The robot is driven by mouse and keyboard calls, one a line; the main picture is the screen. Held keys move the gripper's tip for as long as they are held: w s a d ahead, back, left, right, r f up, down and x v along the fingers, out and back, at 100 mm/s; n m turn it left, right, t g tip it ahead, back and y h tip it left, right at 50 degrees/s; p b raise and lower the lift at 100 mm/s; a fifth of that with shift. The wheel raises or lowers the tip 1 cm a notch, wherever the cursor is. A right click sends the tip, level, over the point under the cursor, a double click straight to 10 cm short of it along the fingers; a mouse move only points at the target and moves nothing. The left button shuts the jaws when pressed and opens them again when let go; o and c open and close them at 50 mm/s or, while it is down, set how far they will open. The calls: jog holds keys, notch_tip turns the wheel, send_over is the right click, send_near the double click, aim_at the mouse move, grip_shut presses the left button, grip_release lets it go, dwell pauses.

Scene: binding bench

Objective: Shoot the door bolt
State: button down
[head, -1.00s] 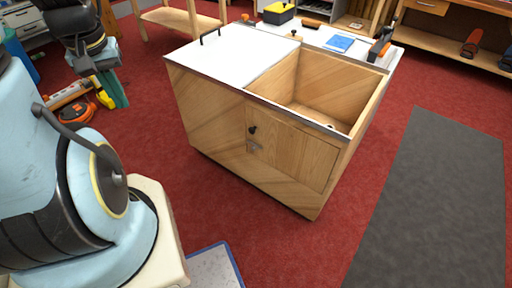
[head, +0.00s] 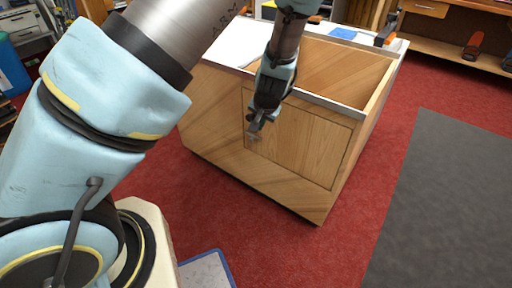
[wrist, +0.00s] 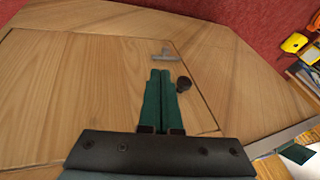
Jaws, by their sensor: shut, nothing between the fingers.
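The wooden door (head: 310,145) is set in the front of the cabinet and looks flush with it; it also shows in the wrist view (wrist: 75,95). A small grey metal bolt (wrist: 165,54) sits at the door's edge, partly visible in the head view (head: 253,137). A dark round knob (wrist: 183,85) is near it; my gripper hides the knob in the head view. My gripper (wrist: 160,74) is shut and empty, its green fingers together. Its tips are just short of the bolt in the wrist view and beside the knob. I cannot tell whether they touch anything.
The cabinet has an open-topped compartment (head: 345,68) behind the door and a pale top edge (head: 320,101). Red carpet (head: 360,215) and a dark grey mat (head: 450,190) lie clear at the right. A wooden workbench (head: 450,51) stands at the back right.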

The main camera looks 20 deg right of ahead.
aim_at(247, 133)
jog(key=shift+s+d+f+m, duration=0.2)
jog(key=shift+s+d+f, duration=0.1)
jog(key=shift+d+f, duration=0.3)
jog(key=shift+s+d+f+m, duration=0.25)
jog(key=shift+d+f, duration=0.1)
jog(key=shift+d, duration=0.45)
jog(key=shift+f, duration=0.1)
jog(key=x, duration=0.4)
jog(key=w+b+x, duration=0.1)
jog(key=x, duration=0.2)
jog(key=a+x, duration=0.1)
jog(key=x, duration=0.3)
jog(key=shift+w+b, duration=0.35)
jog(key=shift+w, duration=0.1)
jog(key=shift+w+a+f, duration=0.25)
jog(key=shift+w+a, duration=0.05)
jog(key=shift+w, duration=0.2)
jog(key=shift+w+a, duration=0.55)
jog(key=shift+w, duration=0.35)
jog(key=shift+w+a, duration=0.5)
jog(key=shift+w, duration=0.4)
